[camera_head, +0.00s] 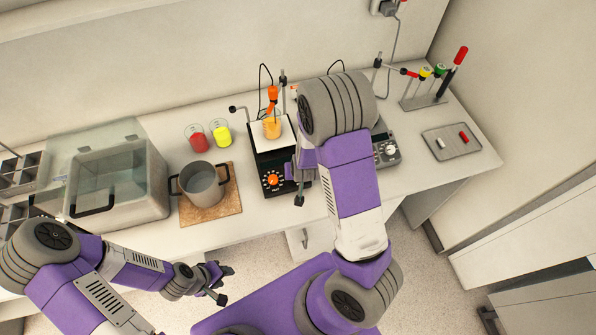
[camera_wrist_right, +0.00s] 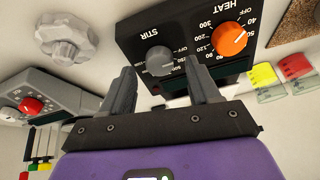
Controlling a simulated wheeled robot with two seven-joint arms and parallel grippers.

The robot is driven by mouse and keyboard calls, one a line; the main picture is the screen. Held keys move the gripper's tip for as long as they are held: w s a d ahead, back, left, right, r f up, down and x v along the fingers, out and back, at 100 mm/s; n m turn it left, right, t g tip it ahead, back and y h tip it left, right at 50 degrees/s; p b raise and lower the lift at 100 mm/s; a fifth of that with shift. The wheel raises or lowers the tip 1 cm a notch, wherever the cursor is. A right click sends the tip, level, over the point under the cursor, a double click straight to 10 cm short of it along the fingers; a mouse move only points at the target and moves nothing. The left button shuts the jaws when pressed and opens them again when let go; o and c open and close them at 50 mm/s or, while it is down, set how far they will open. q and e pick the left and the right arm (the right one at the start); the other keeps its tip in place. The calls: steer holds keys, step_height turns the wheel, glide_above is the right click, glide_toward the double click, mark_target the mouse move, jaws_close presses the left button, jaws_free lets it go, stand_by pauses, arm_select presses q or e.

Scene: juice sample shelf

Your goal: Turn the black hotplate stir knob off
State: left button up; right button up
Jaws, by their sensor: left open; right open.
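The black hotplate (camera_head: 257,155) stands on the bench with a beaker of orange liquid (camera_head: 271,128) on its pale top. In the right wrist view its front panel (camera_wrist_right: 190,22) appears upside down. The grey stir knob (camera_wrist_right: 160,60) sits beside the orange heat knob (camera_wrist_right: 229,38); its exact setting is too small to tell. My right gripper (camera_wrist_right: 160,76) is open and empty, its fingertips on either side of the stir knob in the picture; contact cannot be told. In the head view my right arm hides the stir knob. My left gripper (camera_head: 224,284) is open and empty, in front of the bench.
A pot (camera_head: 203,186) on a cork mat (camera_head: 228,212) and a grey water bath (camera_head: 150,180) stand left of the hotplate. Red (camera_head: 198,140) and yellow (camera_head: 222,134) beakers are behind. Another grey device (camera_head: 387,150) and a small tray (camera_head: 463,150) are right.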

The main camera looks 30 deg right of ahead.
arm_select(q)
steer(key=shift+r+p, duration=0.75)
steer(key=shift+r, duration=0.1)
arm_select(e)
steer(key=v, duration=0.6)
